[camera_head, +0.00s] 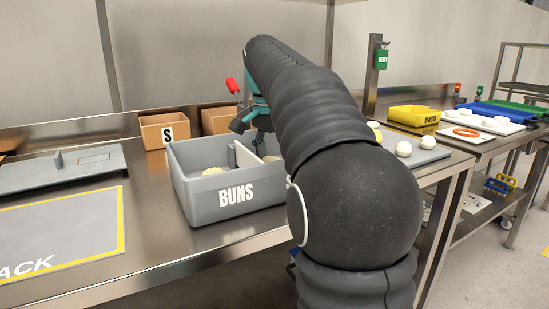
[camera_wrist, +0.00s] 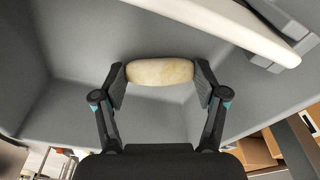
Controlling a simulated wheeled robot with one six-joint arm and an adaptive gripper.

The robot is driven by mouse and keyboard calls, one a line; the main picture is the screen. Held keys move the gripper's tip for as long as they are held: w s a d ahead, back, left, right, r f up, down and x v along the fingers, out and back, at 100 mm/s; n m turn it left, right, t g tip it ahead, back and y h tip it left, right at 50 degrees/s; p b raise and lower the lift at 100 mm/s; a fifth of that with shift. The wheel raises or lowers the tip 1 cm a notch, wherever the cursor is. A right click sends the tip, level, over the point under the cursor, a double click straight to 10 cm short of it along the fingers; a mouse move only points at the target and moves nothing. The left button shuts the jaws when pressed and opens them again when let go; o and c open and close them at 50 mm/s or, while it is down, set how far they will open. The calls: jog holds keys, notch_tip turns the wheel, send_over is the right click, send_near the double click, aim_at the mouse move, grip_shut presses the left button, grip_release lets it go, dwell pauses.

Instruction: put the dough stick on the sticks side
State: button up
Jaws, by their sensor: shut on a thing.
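The grey bin marked BUNS (camera_head: 196,200) stands on the steel table, split by a pale divider (camera_head: 246,160). A pale dough piece (camera_head: 213,171) shows in its left part. In the wrist view, my gripper (camera_wrist: 160,82) is shut on a short, pale dough stick (camera_wrist: 160,71), held crosswise between the fingers. Grey bin walls (camera_wrist: 60,75) surround it, and a white divider (camera_wrist: 225,20) crosses the upper right. In the head view, my gripper (camera_head: 254,128) is over the bin's far right side, partly hidden by my arm. Whether the stick touches the bin floor is unclear.
A cardboard box marked S (camera_head: 163,131) and another brown box (camera_head: 219,119) stand behind the bin. A grey mat with yellow edging (camera_head: 65,232) lies at left. Round dough pieces (camera_head: 403,149) and a yellow bin (camera_head: 414,116) are right of my arm.

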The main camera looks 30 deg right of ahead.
jog(key=shift+f, duration=0.1)
jog(key=o, duration=1.1)
notch_tip(320, 180, up, 12)
jog(key=a+p, duration=0.1)
jog(key=shift+s+a, duration=0.35)
jog(key=shift+s, duration=0.05)
